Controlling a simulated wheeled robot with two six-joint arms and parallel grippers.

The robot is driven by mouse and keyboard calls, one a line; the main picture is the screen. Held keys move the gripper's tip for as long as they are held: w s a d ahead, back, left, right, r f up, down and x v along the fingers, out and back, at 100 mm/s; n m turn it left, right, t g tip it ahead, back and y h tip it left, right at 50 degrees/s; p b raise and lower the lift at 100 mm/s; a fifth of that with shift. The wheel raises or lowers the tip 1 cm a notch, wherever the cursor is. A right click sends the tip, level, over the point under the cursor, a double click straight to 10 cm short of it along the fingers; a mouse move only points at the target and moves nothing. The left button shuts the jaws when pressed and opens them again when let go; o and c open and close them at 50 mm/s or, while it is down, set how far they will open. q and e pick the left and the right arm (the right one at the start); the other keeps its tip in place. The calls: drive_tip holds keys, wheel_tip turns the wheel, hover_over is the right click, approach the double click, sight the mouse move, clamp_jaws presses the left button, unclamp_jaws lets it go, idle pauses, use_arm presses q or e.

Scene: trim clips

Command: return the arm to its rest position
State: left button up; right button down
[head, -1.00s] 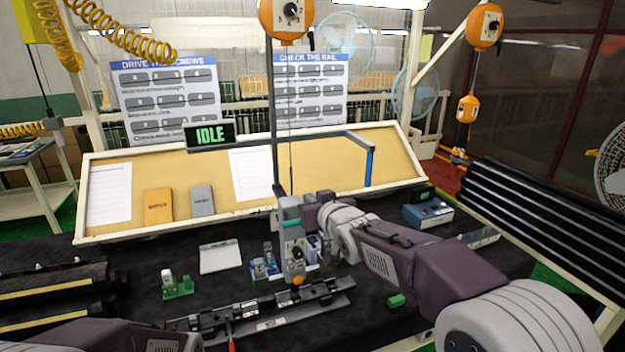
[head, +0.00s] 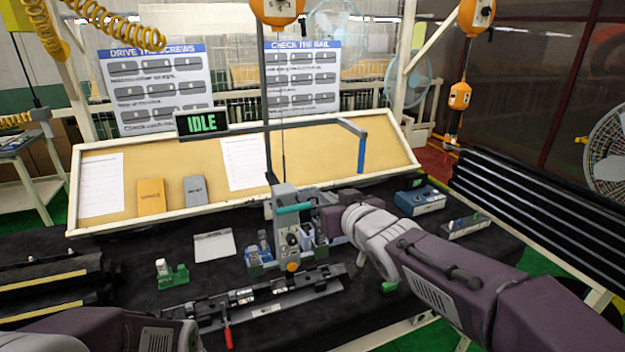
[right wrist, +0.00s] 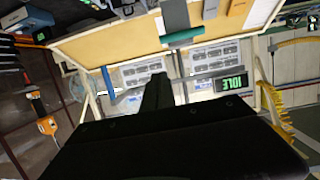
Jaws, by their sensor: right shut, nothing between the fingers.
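My right arm (head: 445,272) reaches in from the right over the dark bench, with its wrist just right of the grey press with the teal handle (head: 295,208). In the head view the fingers are hard to make out beside the press. In the right wrist view my right gripper (right wrist: 157,92) is a dark shape with its fingers together and nothing held; the teal handle (right wrist: 183,38) shows beyond it. My left arm (head: 95,332) shows only as a link at the bottom left; its gripper is out of the picture.
A rail fixture (head: 265,300) with clips lies in front of the press, a red-handled tool (head: 228,338) at its near left. A green block (head: 172,275), a blue box (head: 420,200) and dark rails (head: 540,210) stand around. The tilted board (head: 330,160) closes the back. The bench's front right is fairly clear.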

drive_tip(key=s+d+f+m+g+h, duration=0.25)
drive_tip(key=d+f, duration=0.25)
drive_tip(key=f, duration=0.5)
drive_tip(key=s+d+f+m+g+h, duration=0.1)
drive_tip(key=s+d+f+g, duration=0.3)
drive_tip(key=f, duration=0.6)
drive_tip(key=s+f+g, duration=0.3)
drive_tip(key=s+f, duration=0.2)
drive_tip(key=s, duration=0.3)
drive_tip(key=s+d+f+g, duration=0.1)
drive_tip(key=s+f+g, duration=0.2)
drive_tip(key=s+f, duration=0.3)
drive_tip(key=s, duration=0.3)
drive_tip(key=shift+d+g, duration=0.2)
drive_tip(key=shift+g, duration=0.15)
